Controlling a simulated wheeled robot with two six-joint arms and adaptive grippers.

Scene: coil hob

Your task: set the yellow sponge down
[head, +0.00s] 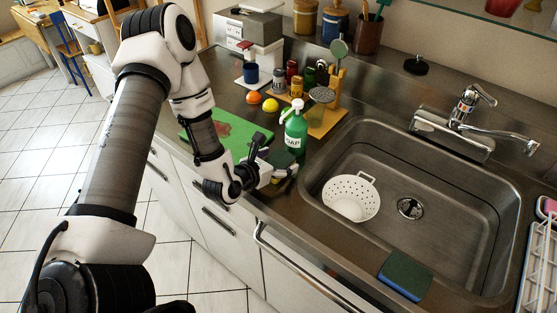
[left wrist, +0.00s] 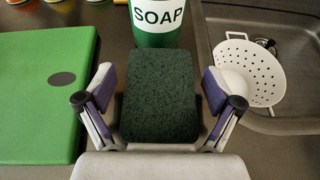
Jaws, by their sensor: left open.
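A sponge with a dark green scouring top (left wrist: 160,95) lies between the fingers of my left gripper (left wrist: 158,88) in the left wrist view. A gap shows on each side, so the fingers are open and apart from it. No yellow side shows from above. In the head view my left gripper (head: 272,165) is low at the counter, left of the sink, and partly covers this sponge (head: 285,157). The sponge is just in front of the green soap bottle (head: 295,130). My right gripper is not in view.
A green cutting board (left wrist: 40,90) lies to the left. The sink (head: 460,215) holds a white colander (head: 350,197). A blue sponge with a green top (head: 405,276) sits at the sink's front edge. Jars and utensils stand behind the soap bottle.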

